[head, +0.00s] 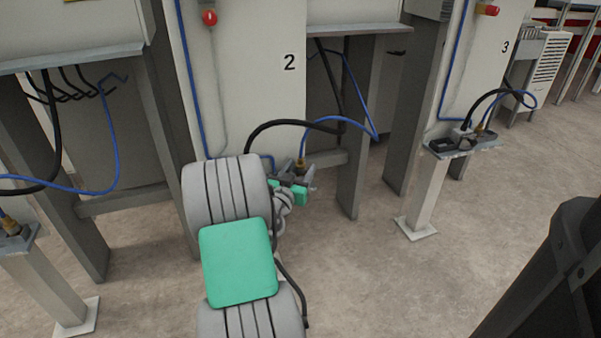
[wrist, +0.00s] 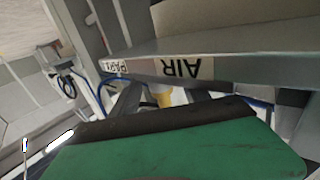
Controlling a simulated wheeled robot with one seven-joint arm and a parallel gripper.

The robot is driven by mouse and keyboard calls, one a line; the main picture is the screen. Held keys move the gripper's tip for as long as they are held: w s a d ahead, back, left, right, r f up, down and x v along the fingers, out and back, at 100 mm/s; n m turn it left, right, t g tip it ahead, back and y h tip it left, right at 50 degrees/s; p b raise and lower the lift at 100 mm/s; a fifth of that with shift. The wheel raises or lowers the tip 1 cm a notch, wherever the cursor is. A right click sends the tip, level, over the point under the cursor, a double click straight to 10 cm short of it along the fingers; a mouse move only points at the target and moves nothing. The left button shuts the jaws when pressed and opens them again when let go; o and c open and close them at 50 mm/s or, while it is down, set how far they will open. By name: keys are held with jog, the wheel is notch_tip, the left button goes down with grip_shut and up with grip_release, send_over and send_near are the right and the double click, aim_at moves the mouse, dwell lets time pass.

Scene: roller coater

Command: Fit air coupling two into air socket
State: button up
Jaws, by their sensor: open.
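Air coupling two is the brass fitting (head: 302,164) at the end of the blue hose (head: 360,105), at the station marked 2. It stands about upright just by my gripper (head: 299,184), which is open. The arm hides most of that station's bracket, and I cannot tell whether the fingers touch the coupling. In the wrist view a large green finger (wrist: 190,145) with a dark edge fills the foreground. A small yellowish part (wrist: 164,99), probably the coupling, shows behind it. A grey bracket edge carries an upside-down AIR label (wrist: 186,68). The air socket itself is hidden.
A PARK label (wrist: 115,66) is on the same bracket edge. A black hose (head: 290,124) arches over my wrist. Grey frame legs (head: 354,150) stand close at right. Station 3's pedestal (head: 425,185) is farther right, with clear floor (head: 350,270) between.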

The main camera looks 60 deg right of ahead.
jog(key=shift+d, duration=0.4)
grip_shut()
dwell(0.4)
